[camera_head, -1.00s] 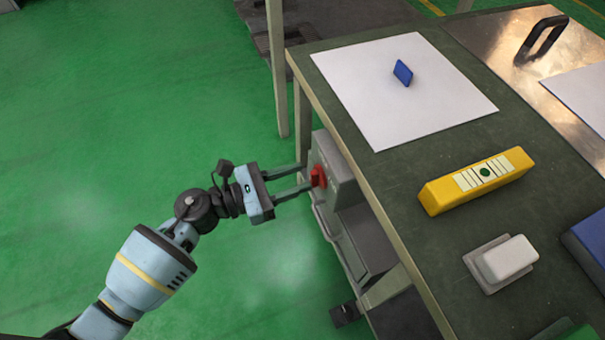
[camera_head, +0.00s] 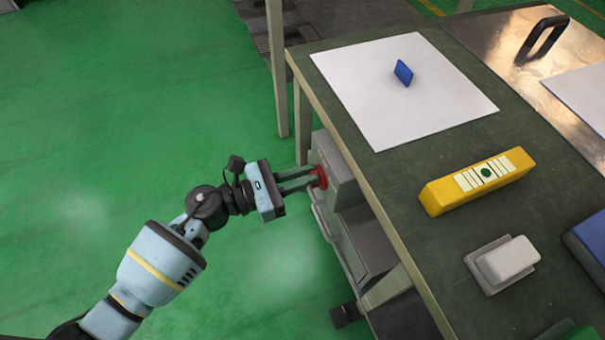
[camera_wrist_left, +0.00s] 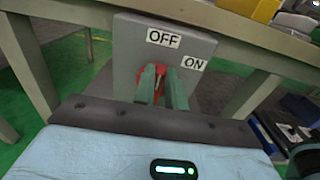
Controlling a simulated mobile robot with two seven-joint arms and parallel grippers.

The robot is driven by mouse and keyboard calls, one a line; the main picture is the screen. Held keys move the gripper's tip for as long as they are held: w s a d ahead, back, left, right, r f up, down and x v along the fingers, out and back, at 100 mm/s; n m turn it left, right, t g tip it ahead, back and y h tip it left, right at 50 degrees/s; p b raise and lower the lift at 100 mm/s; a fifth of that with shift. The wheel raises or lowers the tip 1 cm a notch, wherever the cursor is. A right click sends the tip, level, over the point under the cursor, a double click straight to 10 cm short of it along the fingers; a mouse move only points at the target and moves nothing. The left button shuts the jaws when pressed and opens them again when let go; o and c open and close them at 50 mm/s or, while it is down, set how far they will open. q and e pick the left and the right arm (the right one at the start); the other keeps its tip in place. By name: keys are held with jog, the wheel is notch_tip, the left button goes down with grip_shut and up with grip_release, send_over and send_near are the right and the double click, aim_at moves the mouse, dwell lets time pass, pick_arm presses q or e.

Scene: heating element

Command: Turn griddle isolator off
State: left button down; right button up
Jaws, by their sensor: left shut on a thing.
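The griddle isolator is a grey box (camera_head: 341,171) under the near edge of the table, with a red rotary knob (camera_head: 320,176) on its face. In the left wrist view the box (camera_wrist_left: 130,52) carries an OFF label (camera_wrist_left: 163,38) at the top and an ON label (camera_wrist_left: 193,63) to its right. The red knob (camera_wrist_left: 160,86) is between my fingers there, mostly hidden by them. My left gripper (camera_head: 316,177) is shut on the knob, reaching it from the left. The knob's exact angle is hard to read.
The table (camera_head: 415,225) bears a white sheet with a blue block (camera_head: 403,73), a yellow case (camera_head: 477,181) and a white block (camera_head: 507,259). A table leg (camera_head: 277,70) stands beyond the isolator. The green floor to the left is clear.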

jog(key=shift+s, duration=0.1)
pick_arm(q)
jog(key=n, duration=0.2)
jog(key=shift+w+a+n+p, duration=0.15)
jog(key=shift+w+n+p, duration=0.15)
jog(key=shift+n+p, duration=0.1)
jog(key=n, duration=0.5)
jog(key=w+f+n+p, duration=0.1)
jog(key=n, duration=0.4)
jog(key=f+n+p, duration=0.1)
jog(key=n, duration=0.4)
jog(key=shift+w+a+f, duration=0.15)
jog(key=shift+w+a, duration=0.2)
pick_arm(e)
jog(key=r, duration=0.1)
jog(key=w+r, duration=0.1)
jog(key=r, duration=0.1)
jog(key=shift+w+r, duration=0.15)
jog(key=shift+r, duration=0.05)
jog(key=shift+w+t, duration=0.1)
jog(key=shift+t, duration=0.2)
pick_arm(q)
jog(key=c, duration=1.5)
grip_release()
jog(key=shift+o, duration=0.3)
pick_arm(e)
jog(key=shift+s, duration=0.45)
